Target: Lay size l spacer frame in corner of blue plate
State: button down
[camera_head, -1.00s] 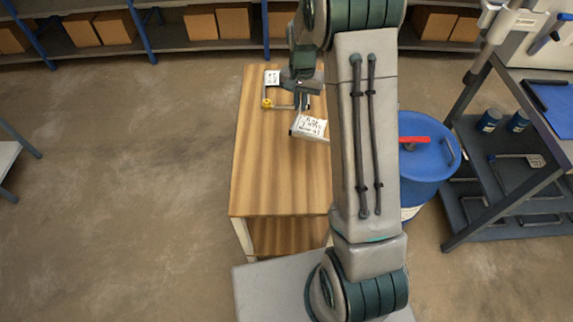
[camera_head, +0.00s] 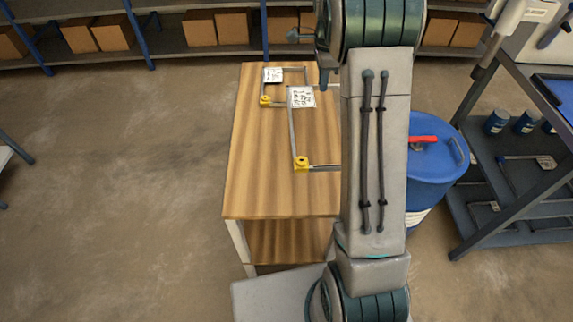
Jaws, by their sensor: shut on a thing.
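A spacer frame (camera_head: 292,135) of thin grey bars, with a white label plate (camera_head: 301,97) and a yellow corner piece (camera_head: 301,163), is in my gripper (camera_head: 325,80). It appears lifted above the wooden table, and its right part is hidden behind my arm. My gripper is shut on it, mostly covered by my arm. A second, smaller-looking frame (camera_head: 284,102) with a white label and yellow corner lies at the table's far end. The label lettering is too small to read. A blue plate (camera_head: 557,92) shows partly at the right edge, on the dark rack.
The wooden table (camera_head: 265,180) is bare toward its near end. A blue barrel (camera_head: 432,165) with a red handle stands right of my arm. The dark rack (camera_head: 470,205) holds blue cans and more frame-like parts. Floor on the left is open.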

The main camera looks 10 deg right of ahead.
jog(key=shift+d, duration=0.1)
dwell(0.4)
jog(key=b, duration=0.1)
send_over(283, 126)
jog(key=f, duration=0.6)
jog(key=shift+d+f, duration=0.3)
jog(key=shift+d, duration=0.05)
jog(key=f, duration=0.3)
jog(key=shift+a+f, duration=0.15)
jog(key=shift+a, duration=0.15)
jog(key=shift+f, duration=0.3)
jog(key=c, duration=1.6)
grip_release()
